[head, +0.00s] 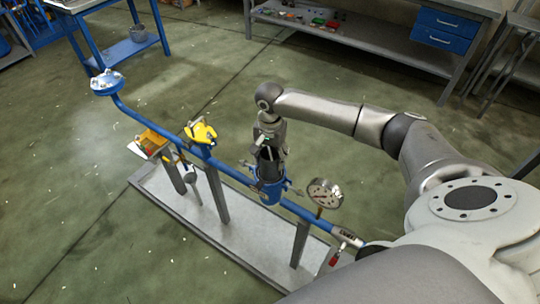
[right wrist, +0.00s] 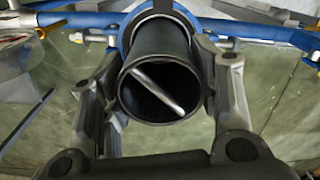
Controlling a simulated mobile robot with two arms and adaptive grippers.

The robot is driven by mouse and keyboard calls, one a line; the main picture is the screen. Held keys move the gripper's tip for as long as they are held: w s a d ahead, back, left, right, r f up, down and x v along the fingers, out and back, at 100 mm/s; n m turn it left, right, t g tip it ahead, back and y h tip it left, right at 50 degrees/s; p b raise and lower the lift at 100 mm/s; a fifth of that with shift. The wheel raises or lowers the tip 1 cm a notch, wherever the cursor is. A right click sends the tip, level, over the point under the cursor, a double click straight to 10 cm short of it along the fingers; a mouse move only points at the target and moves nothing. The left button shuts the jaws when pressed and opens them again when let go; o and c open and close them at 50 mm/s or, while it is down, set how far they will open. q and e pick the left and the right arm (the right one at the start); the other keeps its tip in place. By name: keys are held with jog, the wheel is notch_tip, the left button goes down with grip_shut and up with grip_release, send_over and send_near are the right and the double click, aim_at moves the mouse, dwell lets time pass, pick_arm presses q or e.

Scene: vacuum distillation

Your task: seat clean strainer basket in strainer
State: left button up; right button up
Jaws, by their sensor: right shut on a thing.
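The strainer basket (right wrist: 158,48) is a dark open cylinder with a light bar across its mouth. My right gripper (head: 268,168) is shut on it, with a finger on each side in the right wrist view. The strainer (head: 270,193) is a blue body in the blue pipe line, directly below the gripper in the head view. In the right wrist view a blue rim (right wrist: 127,32) shows around the far end of the basket. How deep the basket sits is hidden. My left gripper is not in view.
A round pressure gauge (head: 325,193) stands close right of the strainer. A yellow valve part (head: 201,133) is on the pipe to the left. The blue pipe (head: 150,125) runs above a grey tray (head: 205,228) on posts. The floor around is mostly clear.

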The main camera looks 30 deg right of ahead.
jog(key=shift+f+p, duration=0.3)
jog(key=shift+f, duration=0.25)
jog(key=o, duration=1.4)
notch_tip(320, 180, up, 13)
jog(key=b, duration=0.1)
jog(key=shift+r, duration=0.15)
